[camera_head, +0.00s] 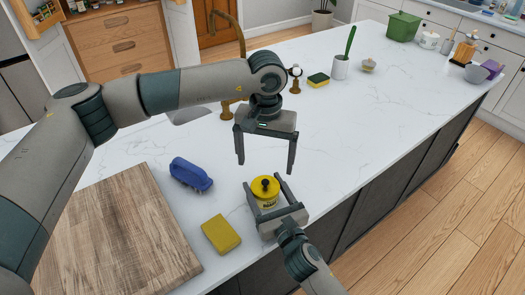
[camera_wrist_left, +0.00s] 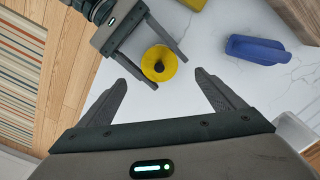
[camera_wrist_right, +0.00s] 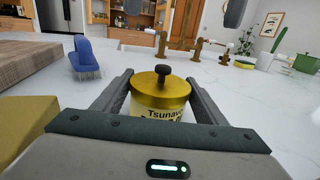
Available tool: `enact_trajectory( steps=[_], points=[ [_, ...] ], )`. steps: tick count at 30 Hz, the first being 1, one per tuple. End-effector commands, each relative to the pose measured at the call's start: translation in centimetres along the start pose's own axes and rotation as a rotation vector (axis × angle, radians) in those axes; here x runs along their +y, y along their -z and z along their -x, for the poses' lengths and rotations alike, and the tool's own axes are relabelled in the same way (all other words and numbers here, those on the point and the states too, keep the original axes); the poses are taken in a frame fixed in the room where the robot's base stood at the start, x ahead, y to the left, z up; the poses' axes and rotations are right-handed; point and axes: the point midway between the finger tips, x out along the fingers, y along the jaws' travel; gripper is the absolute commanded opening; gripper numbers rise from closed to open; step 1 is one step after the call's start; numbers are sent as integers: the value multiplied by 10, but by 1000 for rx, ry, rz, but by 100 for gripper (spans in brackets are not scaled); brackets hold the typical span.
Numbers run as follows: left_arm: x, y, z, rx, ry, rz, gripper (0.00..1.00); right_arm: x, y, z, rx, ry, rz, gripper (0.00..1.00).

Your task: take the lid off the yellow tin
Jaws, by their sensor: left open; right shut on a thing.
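The yellow tin (camera_head: 267,199) stands upright on the white counter near its front edge, with its lid (camera_head: 265,186) and dark knob on top. The lid also shows from above in the left wrist view (camera_wrist_left: 160,63) and closer in the right wrist view (camera_wrist_right: 161,86). My right gripper (camera_head: 264,181) is shut on the tin's body, one finger on each side, below the lid. My left gripper (camera_head: 264,166) is open and empty, pointing down above and behind the tin, apart from the lid. The tin's lower part is partly hidden by the right gripper.
A blue brush (camera_head: 191,175) lies left of the tin, and a yellow sponge (camera_head: 221,235) lies at its front left. A wooden board (camera_head: 115,240) covers the counter's left. Behind are a brass tap (camera_head: 240,50) and a green-yellow sponge (camera_head: 318,80). The counter right of the tin is clear.

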Motion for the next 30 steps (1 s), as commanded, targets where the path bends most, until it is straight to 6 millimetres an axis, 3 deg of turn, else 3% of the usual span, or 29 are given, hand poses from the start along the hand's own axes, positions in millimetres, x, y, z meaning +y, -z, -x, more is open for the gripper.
enact_trajectory(
  steps=[30],
  points=[
    [-6,-2,30,0,-1,1537,88,0,0,0,1,0,0,26]
  ],
)
